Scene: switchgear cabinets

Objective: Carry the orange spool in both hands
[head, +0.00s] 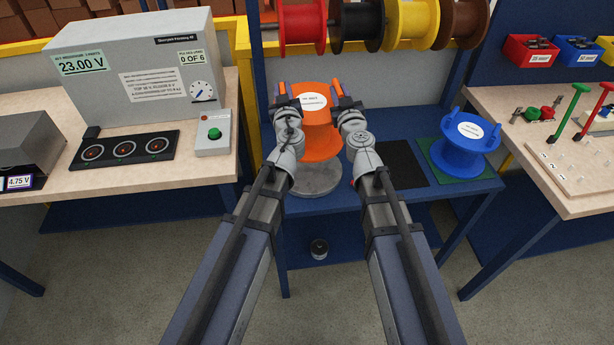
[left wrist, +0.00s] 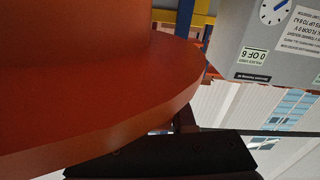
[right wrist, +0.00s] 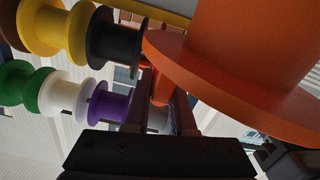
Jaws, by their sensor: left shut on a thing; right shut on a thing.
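The orange spool (head: 321,140) stands upright between my two grippers, with a white label on its top flange. My left gripper (head: 283,98) is shut on the spool's left handle, and my right gripper (head: 344,97) is shut on its right handle. The spool's orange flange fills much of the left wrist view (left wrist: 90,110). The right wrist view shows the spool (right wrist: 245,75) and an orange handle between the fingers. A round grey disc (head: 314,180) lies below the spool on the blue bench; whether they touch is hard to tell.
A blue spool (head: 466,146) stands on a green mat at the right, beside a bare black mat (head: 402,164). Red, black, yellow and brown spools hang on a rack above. A grey test unit (head: 135,62) is on the left table. A pegboard (head: 570,165) is right.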

